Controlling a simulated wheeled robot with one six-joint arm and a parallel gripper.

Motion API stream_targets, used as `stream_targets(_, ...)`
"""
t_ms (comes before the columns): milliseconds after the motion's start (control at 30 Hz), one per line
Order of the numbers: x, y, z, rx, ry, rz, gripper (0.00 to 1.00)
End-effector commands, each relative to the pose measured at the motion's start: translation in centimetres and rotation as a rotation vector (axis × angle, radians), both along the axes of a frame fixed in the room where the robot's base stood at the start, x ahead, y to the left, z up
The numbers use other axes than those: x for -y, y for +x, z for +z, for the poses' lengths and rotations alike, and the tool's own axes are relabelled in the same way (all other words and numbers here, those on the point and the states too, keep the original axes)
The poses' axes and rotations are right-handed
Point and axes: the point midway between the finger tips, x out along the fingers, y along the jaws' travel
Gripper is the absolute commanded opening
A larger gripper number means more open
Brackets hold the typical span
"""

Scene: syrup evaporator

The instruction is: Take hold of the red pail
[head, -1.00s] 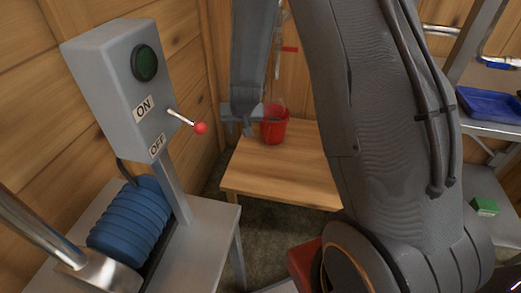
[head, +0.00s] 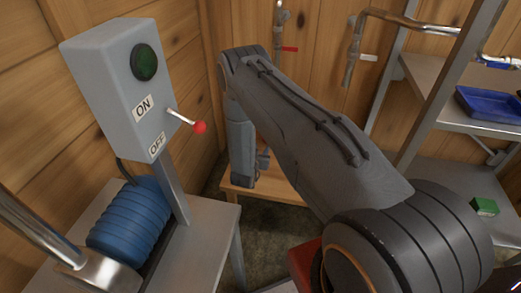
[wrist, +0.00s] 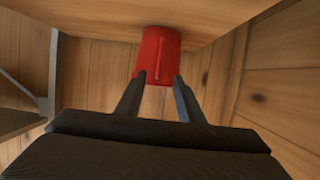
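The red pail (wrist: 158,52) shows in the wrist view at the top centre, against the wooden table (wrist: 95,15). The wrist picture looks turned over, with the table surface at the top. My gripper (wrist: 159,79) is open, its two dark fingers pointing at the pail. The fingertips lie at the pail's left and right edges in the picture; I cannot tell whether they touch it. In the head view my arm hides the pail, and only part of the wooden table (head: 285,190) shows.
A grey control box (head: 115,85) with a red-knobbed lever (head: 198,127) stands at the left, above a blue ribbed roll (head: 130,225). Shelves at the right hold a blue tray (head: 488,104) and a green box (head: 485,207). Wooden walls close in behind the table.

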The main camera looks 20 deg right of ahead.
Motion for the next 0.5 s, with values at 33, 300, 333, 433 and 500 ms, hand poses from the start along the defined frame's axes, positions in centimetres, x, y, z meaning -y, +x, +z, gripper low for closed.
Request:
stream_targets(33,0.2,0.3,-0.2,0.002,-0.001,-0.001,0.34)
stream_targets(300,2.0,2.7,-1.5,0.002,0.000,-0.003,0.34)
stream_targets(333,2.2,3.0,-1.6,0.003,0.000,-0.002,0.34)
stream_targets(433,2.9,4.1,-2.1,0.002,0.001,-0.002,0.34)
stream_targets(500,3.5,4.8,-2.4,0.002,0.001,-0.002,0.34)
